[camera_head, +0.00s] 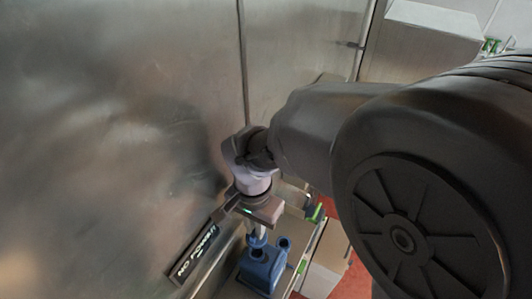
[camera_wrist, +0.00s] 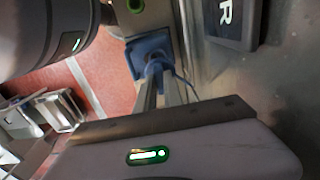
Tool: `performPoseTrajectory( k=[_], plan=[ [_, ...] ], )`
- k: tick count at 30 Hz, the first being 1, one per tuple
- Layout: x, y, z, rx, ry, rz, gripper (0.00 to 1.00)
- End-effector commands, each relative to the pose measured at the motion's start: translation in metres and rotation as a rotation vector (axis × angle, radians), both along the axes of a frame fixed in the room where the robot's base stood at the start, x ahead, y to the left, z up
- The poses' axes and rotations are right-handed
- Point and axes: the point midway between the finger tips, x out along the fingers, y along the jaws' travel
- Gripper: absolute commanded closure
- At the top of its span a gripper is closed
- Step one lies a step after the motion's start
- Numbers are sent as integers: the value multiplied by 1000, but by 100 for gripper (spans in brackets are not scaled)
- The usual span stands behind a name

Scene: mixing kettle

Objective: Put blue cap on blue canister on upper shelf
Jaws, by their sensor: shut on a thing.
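The blue canister (camera_head: 263,272) stands on a shelf below my gripper in the head view. It has a raised part (camera_head: 284,243) at its right. My gripper (camera_head: 257,236) points down over the canister's left part and is shut on the small blue cap (camera_head: 256,242). The cap is right above or at the canister's top; I cannot tell if they touch. In the wrist view, the close-set fingers (camera_wrist: 156,74) reach toward the blue canister (camera_wrist: 148,46), and the cap is hard to tell from the canister there.
A metal wall (camera_head: 110,120) rises close to the left of my gripper. A black sign (camera_head: 197,252) stands left of the canister. A green-tipped part (camera_head: 315,212) is to the right, near the shelf edge. The red floor (camera_wrist: 95,75) lies beyond the shelf.

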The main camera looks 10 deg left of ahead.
Motion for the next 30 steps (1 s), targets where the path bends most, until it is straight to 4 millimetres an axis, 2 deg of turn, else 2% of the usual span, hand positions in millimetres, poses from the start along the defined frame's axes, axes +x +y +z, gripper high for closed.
performPoseTrajectory(
  k=[5, 15, 30],
  plan=[
    [0, 0, -9, -1, 1, 0, 100],
    [0, 0, -44, 0, 0, 1, 100],
    [-3, 0, -46, -5, -12, 0, 100]
  ],
)
